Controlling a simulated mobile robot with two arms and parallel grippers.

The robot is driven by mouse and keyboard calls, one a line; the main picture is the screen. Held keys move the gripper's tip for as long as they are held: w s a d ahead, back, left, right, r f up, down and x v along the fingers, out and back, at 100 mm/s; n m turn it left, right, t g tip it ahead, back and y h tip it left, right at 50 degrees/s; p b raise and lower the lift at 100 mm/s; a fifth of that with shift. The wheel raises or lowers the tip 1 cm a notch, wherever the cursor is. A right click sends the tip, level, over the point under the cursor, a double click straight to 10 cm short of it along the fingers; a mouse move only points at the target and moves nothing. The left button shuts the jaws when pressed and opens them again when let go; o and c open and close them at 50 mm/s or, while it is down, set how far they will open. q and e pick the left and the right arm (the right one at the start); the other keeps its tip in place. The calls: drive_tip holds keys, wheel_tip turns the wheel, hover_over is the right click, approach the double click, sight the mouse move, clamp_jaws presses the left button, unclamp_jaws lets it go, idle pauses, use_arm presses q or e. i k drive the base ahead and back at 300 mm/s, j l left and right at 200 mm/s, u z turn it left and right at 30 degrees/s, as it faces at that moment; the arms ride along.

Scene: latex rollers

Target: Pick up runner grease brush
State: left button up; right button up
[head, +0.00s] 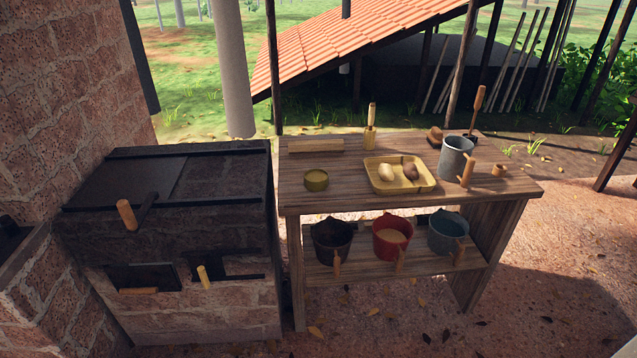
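Neither of my grippers is in the head view. Two upright tools with wooden handles stand at the back of the wooden table (330,185). One tool (370,128) stands near the middle of the back edge and has a pale, wider lower part. The other (477,110) stands at the back right with a dark lower part, partly behind a grey metal mug. A small brown block-like object (434,135) lies left of it and may be a brush. I cannot tell which of these is the runner grease brush.
A yellow tray (428,186) holds two roundish items. Several pots, one red (382,247), sit on the lower shelf. A brick stove (190,310) stands left.

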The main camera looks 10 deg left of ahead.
sight(372, 110)
drive_tip(key=i+l, duration=1.2)
drive_tip(key=i, duration=0.25)
